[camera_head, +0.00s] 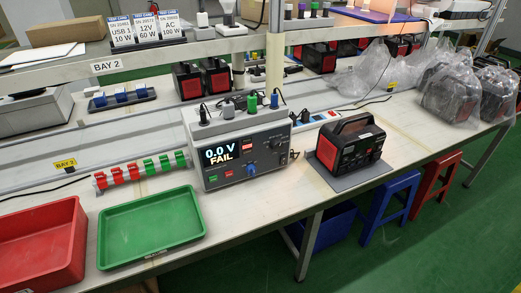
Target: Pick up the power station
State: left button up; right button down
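A black and red power station (350,145) with a top handle stands upright on a dark grey mat (372,173) on the workbench, right of the middle of the head view. A grey tester (245,158) stands close to its left, its display reading "0.0 V FAIL". More power stations sit on the lower shelf behind (202,80), and several wrapped in clear plastic stand at the right end of the bench (453,92). Neither of my grippers shows in this view.
A green tray (110,264) and a red bin (78,240) lie at the front left. Red and green clips (140,170) sit behind them. A shelf (105,57) runs above the bench back. Blue (397,190) and red (438,175) stools stand below the front edge. Bench right of the mat is clear.

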aim_at(347, 140)
jog(key=i+l, duration=0.15)
jog(key=l, duration=0.4)
jog(key=i+l+u, duration=0.1)
jog(key=l, duration=0.4)
jog(key=i+l, duration=0.15)
jog(key=l, duration=0.4)
jog(key=i+l+u, duration=0.1)
jog(key=l, duration=0.45)
jog(key=i+l, duration=0.1)
jog(key=l, duration=0.45)
jog(key=i+l, duration=0.1)
jog(key=l, duration=0.45)
jog(key=u, duration=0.05)
